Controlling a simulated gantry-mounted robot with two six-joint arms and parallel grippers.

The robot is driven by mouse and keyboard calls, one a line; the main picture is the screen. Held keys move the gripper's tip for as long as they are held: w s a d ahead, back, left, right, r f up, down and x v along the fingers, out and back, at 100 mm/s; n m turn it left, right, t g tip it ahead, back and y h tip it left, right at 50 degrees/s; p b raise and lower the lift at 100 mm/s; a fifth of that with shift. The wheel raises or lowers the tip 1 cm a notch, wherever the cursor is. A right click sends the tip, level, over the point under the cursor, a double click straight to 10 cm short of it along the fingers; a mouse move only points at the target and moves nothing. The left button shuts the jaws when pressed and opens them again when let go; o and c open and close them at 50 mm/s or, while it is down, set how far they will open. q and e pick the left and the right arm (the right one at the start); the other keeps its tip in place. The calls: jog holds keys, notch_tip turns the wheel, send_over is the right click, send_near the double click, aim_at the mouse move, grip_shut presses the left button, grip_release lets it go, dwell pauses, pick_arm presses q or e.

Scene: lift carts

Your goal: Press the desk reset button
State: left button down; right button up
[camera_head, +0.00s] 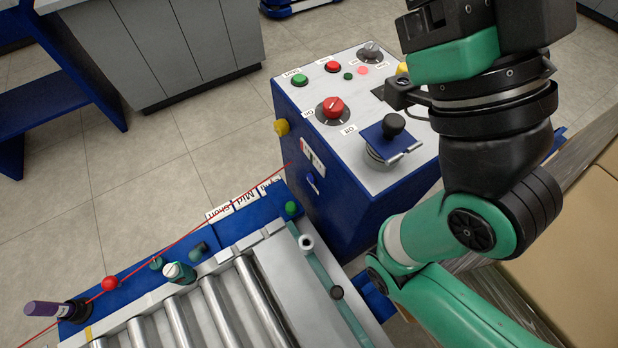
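The control desk (359,175) is a blue cabinet with a light grey sloping top. A green button (300,80) and a red button (333,67) sit along its far left part, each with a small label too small to read. A small dark green button (348,76) and a pink one (362,70) are beside them. A yellow button (402,68) is partly hidden by my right arm. I cannot tell from the labels which is the reset button. My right arm crosses over the desk's right side; its fingertips cannot be made out. My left gripper is not in view.
The desk also has a red rotary knob (333,107), a grey knob (370,51), a black-topped joystick (393,125) and a yellow side button (281,127). A roller conveyor (212,305) lies at lower left. Cardboard boxes (575,250) stand at right. Floor left of the desk is clear.

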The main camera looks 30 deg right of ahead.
grip_shut()
dwell(1.4)
